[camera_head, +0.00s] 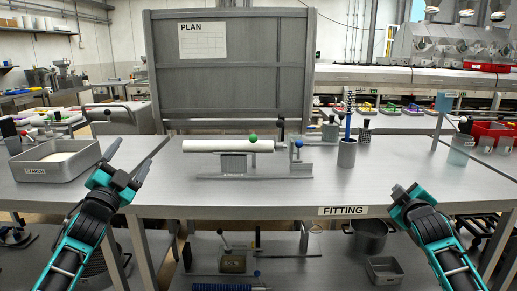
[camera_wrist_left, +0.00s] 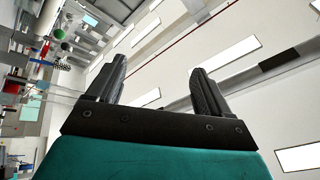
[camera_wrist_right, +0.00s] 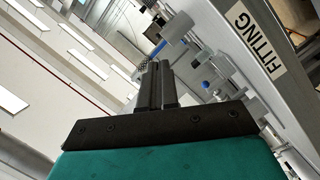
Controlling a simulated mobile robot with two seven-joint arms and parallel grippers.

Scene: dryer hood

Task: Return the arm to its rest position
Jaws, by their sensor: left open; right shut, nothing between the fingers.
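My left gripper (camera_head: 121,165) is raised in front of the table's left part, to the right of the starch tray in the picture. In the left wrist view the left gripper (camera_wrist_left: 155,85) has its two fingers wide apart with nothing between them. My right gripper (camera_head: 401,192) is at the table's front edge, to the right of the FITTING label. In the right wrist view the right gripper (camera_wrist_right: 158,82) has its fingers together and holds nothing. Both arms come up from the lower corners of the head view.
A steel table (camera_head: 300,197) spans the front. On it are a STARCH tray (camera_head: 52,167), a white roller (camera_head: 215,146) on a stand, a cup with a blue-handled brush (camera_head: 347,154) and red bins (camera_head: 492,133). A PLAN board (camera_head: 230,80) stands behind. The table's front middle is clear.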

